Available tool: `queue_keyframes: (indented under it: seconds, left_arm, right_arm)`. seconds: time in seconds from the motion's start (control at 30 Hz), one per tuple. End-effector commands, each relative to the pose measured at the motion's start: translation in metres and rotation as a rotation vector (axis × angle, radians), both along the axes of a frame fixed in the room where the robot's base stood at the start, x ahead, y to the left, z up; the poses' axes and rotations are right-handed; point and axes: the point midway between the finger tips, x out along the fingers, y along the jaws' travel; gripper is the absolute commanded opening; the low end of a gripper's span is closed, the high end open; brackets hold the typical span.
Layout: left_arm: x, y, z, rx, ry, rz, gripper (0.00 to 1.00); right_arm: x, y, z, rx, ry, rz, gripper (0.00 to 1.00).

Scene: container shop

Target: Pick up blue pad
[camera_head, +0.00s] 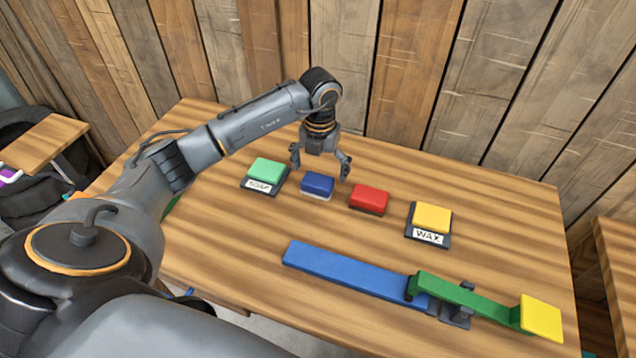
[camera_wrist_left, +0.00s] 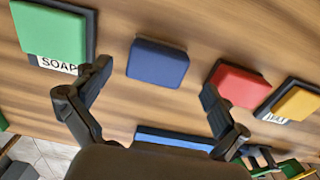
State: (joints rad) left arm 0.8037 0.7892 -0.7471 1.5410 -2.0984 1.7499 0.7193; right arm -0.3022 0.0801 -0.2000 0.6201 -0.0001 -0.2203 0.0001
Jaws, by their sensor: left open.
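The blue pad (camera_head: 317,184) is a small dark blue block on the wooden table, between the green pad (camera_head: 266,170) and the red pad (camera_head: 369,198). My left gripper (camera_head: 320,171) is open and points down, just above and behind the blue pad, with its fingers to either side in the picture. In the left wrist view the blue pad (camera_wrist_left: 157,62) lies beyond the two spread fingertips (camera_wrist_left: 155,78), and nothing is held. My right gripper is not in view.
A yellow pad (camera_head: 431,217) sits on a dark base labelled WAX. The green pad's base reads SOAP. A long blue bar (camera_head: 345,274) with a green lever (camera_head: 465,298) and yellow plate (camera_head: 541,317) lies at the front. A wooden plank wall (camera_head: 420,80) stands behind the table.

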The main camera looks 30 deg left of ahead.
Motion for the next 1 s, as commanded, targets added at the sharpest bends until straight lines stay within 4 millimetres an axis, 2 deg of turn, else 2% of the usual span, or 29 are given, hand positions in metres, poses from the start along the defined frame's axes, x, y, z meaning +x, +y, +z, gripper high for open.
queue_keyframes:
  seconds: [0.1, 0.2, 0.5, 0.53, 0.57, 0.8, 1.0]
  left_arm:
    - [-0.005, 0.003, -0.018, -0.001, 0.007, 0.001, 0.97]
    - [-0.004, 0.002, -0.031, -0.002, 0.004, -0.001, 0.97]
    - [-0.003, 0.002, -0.039, 0.0, 0.001, -0.001, 0.97]
    - [-0.003, 0.002, -0.039, 0.0, 0.001, -0.001, 0.95]
    - [-0.003, 0.002, -0.039, 0.0, 0.001, -0.001, 0.89]
    - [-0.003, 0.002, -0.038, 0.0, 0.001, 0.0, 0.4]
    - [-0.003, 0.002, -0.038, 0.0, 0.001, 0.0, 0.38]
  right_arm:
    - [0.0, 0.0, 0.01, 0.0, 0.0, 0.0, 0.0]
    - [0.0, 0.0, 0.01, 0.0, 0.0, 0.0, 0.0]
    - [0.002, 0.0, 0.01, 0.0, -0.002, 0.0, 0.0]
    - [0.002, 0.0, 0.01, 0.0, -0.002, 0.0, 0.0]
    - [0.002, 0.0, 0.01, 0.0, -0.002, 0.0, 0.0]
    - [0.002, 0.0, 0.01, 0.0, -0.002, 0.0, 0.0]
    - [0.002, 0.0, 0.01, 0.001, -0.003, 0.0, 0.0]
